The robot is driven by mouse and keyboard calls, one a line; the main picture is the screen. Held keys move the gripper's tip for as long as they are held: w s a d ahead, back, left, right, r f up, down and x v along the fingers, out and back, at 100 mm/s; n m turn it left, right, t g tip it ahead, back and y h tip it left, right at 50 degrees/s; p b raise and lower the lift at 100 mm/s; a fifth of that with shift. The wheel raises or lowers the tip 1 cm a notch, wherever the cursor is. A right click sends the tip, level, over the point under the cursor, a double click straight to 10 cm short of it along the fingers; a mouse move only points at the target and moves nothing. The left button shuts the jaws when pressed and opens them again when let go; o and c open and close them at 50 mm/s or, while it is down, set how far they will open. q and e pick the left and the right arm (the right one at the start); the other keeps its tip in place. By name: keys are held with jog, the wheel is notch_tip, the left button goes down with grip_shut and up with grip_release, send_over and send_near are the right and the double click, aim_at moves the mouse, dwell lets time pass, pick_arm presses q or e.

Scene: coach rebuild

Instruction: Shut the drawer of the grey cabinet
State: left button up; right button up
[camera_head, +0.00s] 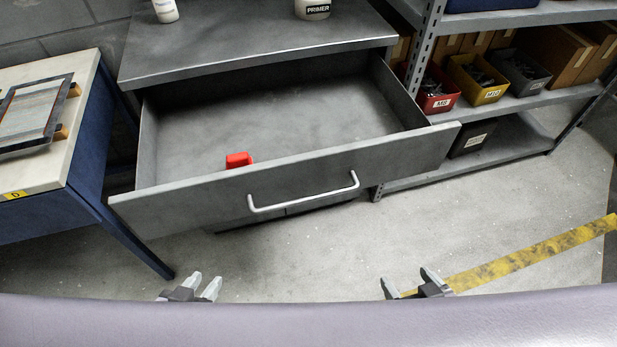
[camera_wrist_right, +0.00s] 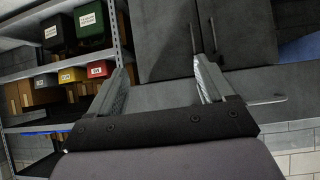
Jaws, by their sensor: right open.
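The grey cabinet (camera_head: 250,52) stands ahead, and its wide grey drawer (camera_head: 300,175) is pulled far out. The drawer front sits slightly tilted in the head view and carries a pale bar handle (camera_head: 305,197). A small red object (camera_head: 239,160) lies inside, against the front panel. The handle (camera_wrist_right: 266,99) also shows in the right wrist view, beyond the fingers. My left gripper (camera_head: 203,284) is open and empty, below and left of the handle. My right gripper (camera_head: 411,282) is open and empty, below and right of it. Both are apart from the drawer.
A bench with a pale top (camera_head: 45,130) and blue sides stands at the left. A metal shelf rack at the right holds a red bin (camera_head: 437,92), a yellow bin (camera_head: 478,78) and boxes. Bottles stand on the cabinet top. The floor before the drawer is clear, with a yellow stripe (camera_head: 530,255).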

aim_at(421, 158)
jog(key=c, duration=1)
jog(key=shift+w+d, duration=0.1)
jog(key=shift+d, duration=0.05)
grip_shut()
jog(key=w+d+n+t+h+b, duration=0.25)
jog(key=w+d+n+b, duration=0.25)
jog(key=d+n+b, duration=0.85)
jog(key=w+a+r+n+t+y+b, duration=0.1)
jog(key=w+r+n+t+y, duration=0.15)
jog(key=n, duration=0.85)
jog(key=w+a+r+n+t+y+b, duration=0.15)
jog(key=r+n, duration=0.25)
jog(key=n, duration=0.7)
jog(key=shift+n+t+y, duration=0.25)
jog(key=shift+n+y, duration=0.2)
jog(key=shift+n, duration=0.1)
jog(key=p+x, duration=0.1)
jog(key=x, duration=0.3)
jog(key=p+x, duration=0.1)
jog(key=x, duration=0.3)
jog(key=p+x, duration=0.1)
jog(key=x, duration=0.4)
jog(key=shift+s+a+r, duration=0.15)
jog(key=shift+a+r, duration=0.15)
jog(key=shift+r, duration=0.05)
jog(key=shift+x, duration=0.9)
